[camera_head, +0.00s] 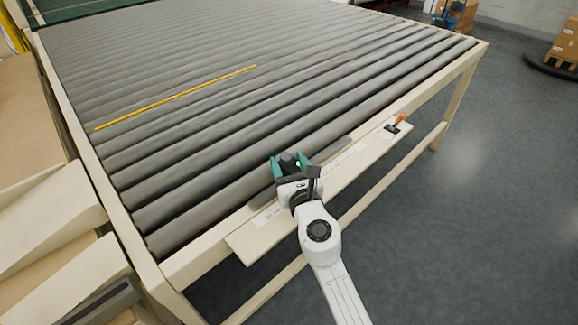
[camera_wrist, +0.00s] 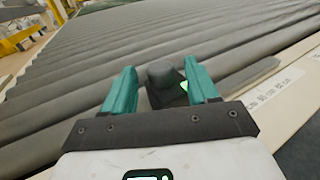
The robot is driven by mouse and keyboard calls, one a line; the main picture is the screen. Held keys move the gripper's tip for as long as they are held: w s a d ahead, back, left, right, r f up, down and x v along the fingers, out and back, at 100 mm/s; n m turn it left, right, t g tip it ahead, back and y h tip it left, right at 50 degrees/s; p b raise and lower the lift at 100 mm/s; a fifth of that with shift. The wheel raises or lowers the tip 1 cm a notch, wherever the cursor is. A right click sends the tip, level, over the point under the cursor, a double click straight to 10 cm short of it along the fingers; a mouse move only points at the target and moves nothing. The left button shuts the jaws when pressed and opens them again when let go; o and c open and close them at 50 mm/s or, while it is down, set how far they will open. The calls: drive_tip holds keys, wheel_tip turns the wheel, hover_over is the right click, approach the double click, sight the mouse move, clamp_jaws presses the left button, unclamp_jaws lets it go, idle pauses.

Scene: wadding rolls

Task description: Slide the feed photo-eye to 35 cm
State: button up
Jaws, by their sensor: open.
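The photo-eye, a dark block with a rounded knob (camera_head: 287,158), sits on a grey rail (camera_head: 335,149) along the near side of the roller bed. In the wrist view the knob (camera_wrist: 161,76) stands between the two teal fingers of my gripper (camera_wrist: 160,90), with a small light-coloured patch at its right. My gripper (camera_head: 290,165) is open around it; I cannot tell whether either finger touches it. A white scale strip (camera_head: 345,160) with cm marks runs beside the rail and shows in the wrist view (camera_wrist: 272,91). The mark at the photo-eye is hidden.
Grey rollers (camera_head: 200,80) fill the bed beyond, with a yellow strip (camera_head: 178,97) across them. A small orange-handled piece (camera_head: 398,120) stands on the cream ledge (camera_head: 250,240) further right. Cream panels stand at the left. The grey floor (camera_head: 490,190) at the right is clear.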

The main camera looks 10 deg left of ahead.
clamp_jaws()
idle(0.6)
